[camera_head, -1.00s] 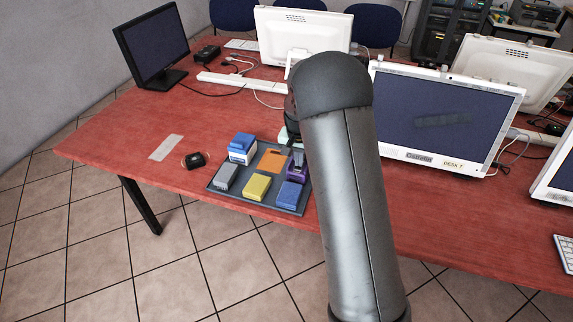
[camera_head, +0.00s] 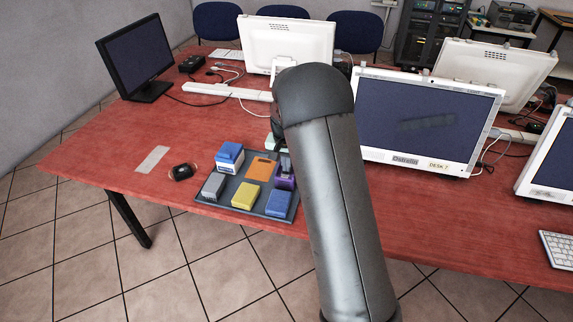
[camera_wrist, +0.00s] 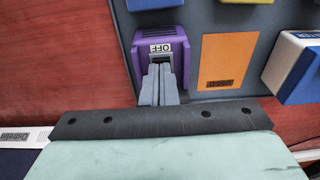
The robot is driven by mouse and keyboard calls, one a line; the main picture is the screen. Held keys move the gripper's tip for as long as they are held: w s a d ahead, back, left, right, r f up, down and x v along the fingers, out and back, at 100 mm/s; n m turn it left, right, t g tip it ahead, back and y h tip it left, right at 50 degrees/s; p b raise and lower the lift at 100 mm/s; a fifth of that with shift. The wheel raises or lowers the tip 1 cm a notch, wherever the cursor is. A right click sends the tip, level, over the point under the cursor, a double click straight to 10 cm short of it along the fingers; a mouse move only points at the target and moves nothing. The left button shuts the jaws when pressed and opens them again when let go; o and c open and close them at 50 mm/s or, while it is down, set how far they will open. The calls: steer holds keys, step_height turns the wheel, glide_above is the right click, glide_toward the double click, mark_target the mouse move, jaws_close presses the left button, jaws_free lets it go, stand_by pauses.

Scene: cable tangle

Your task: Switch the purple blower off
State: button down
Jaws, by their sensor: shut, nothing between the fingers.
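The purple blower (camera_head: 285,183) sits at the right side of the dark tray (camera_head: 237,207), partly hidden by my arm in the head view. In the wrist view the purple blower (camera_wrist: 138,52) shows a white label reading OFF (camera_wrist: 161,48) above a dark recess. My gripper (camera_wrist: 161,70) is shut, with nothing between the fingers. Its fingertips are at the recess, just below the label; I cannot tell whether they touch it. In the head view my gripper (camera_head: 283,158) is small and partly hidden by the arm.
The tray also holds an orange plate (camera_head: 262,168), a blue-and-white box (camera_head: 230,155), and grey (camera_head: 213,186), yellow (camera_head: 244,195) and blue (camera_head: 278,203) blocks. A black device (camera_head: 181,172) lies to its left. A monitor (camera_head: 425,125) stands to the right.

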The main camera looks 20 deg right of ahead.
step_height(320, 180, up, 14)
steer(key=s+p, duration=0.1)
steer(key=shift+s+a, duration=0.2)
steer(key=shift+a, duration=0.2)
stand_by(0.3)
steer(key=s+a+n, duration=0.2)
steer(key=s+n, duration=0.1)
steer(key=s, duration=1.4)
steer(key=s+a+n, duration=0.1)
steer(key=s+n, duration=0.2)
steer(key=s, duration=1.4)
steer(key=shift+a+f+g+y, duration=0.3)
steer(key=shift+a+f+y, duration=0.05)
steer(key=shift+f+y, duration=0.1)
